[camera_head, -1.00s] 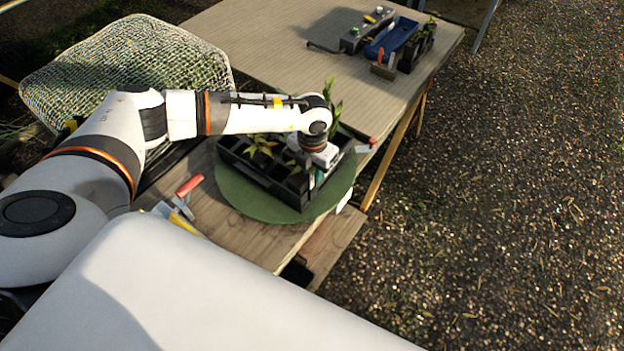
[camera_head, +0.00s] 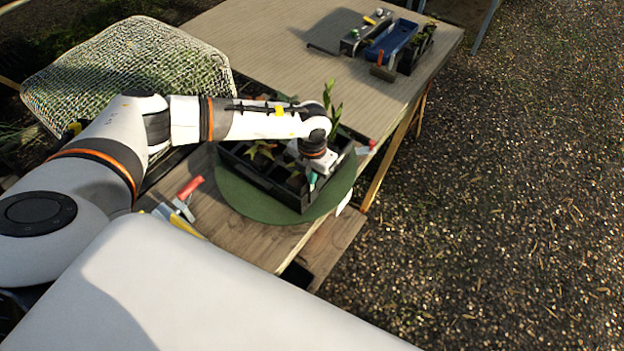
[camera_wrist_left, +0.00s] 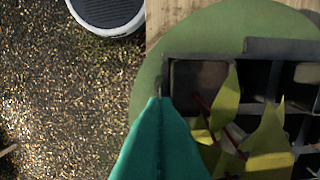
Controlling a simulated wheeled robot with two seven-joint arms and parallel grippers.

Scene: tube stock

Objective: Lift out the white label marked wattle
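The black cell tray (camera_head: 262,184) with seedlings stands on a round green mat (camera_head: 243,204) on the table. My left gripper (camera_head: 313,180) is over the tray's near right part, pointing down. In the left wrist view its teal fingers (camera_wrist_left: 160,130) form one wedge with no gap, so they look shut. A thin grey piece (camera_wrist_left: 158,87) shows at their tip, beside the tray's (camera_wrist_left: 285,47) corner cell. I cannot tell whether it is a label held between them. No white label marked wattle can be read; it may be hidden by the gripper. My right gripper is out of view.
Yellow-green leaves (camera_wrist_left: 265,143) rise close to the fingers, and a taller plant (camera_head: 332,100) stands behind my wrist. A red-handled tool (camera_head: 188,188) lies left of the mat. A blue trough (camera_head: 391,40) is at the table's far end. Gravel lies right of the table.

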